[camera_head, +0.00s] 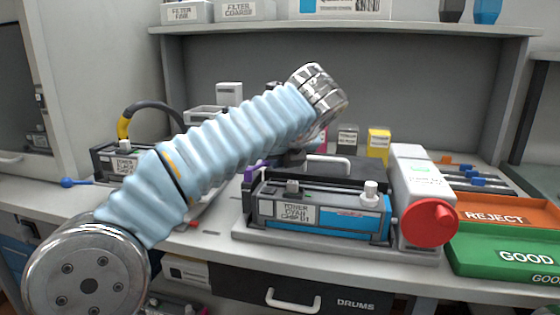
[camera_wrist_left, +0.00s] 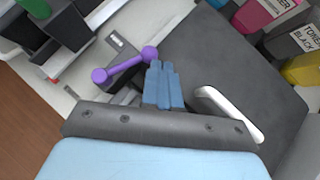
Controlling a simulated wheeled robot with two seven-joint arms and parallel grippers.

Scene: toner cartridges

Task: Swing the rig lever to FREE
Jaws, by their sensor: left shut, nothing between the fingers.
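The rig (camera_head: 315,245) stands on the bench, with a cyan toner cartridge (camera_head: 318,214) at its front and a dark lid with a white handle (camera_head: 330,162). A purple lever (camera_head: 256,170) shows at the rig's left side. In the left wrist view the purple lever (camera_wrist_left: 125,65) is a bar with a ball at each end. My left gripper (camera_wrist_left: 161,66) is shut and empty, its blue fingertips right beside the lever's nearer ball; I cannot tell whether they touch. In the head view my left arm hides most of this gripper. No FREE mark is readable.
A white unit with a red knob (camera_head: 430,222) stands at the rig's right end. Beyond it are an orange REJECT tray (camera_head: 535,216) and a green GOOD tray (camera_head: 475,262). Small toner bottles (camera_head: 378,146) stand behind the rig.

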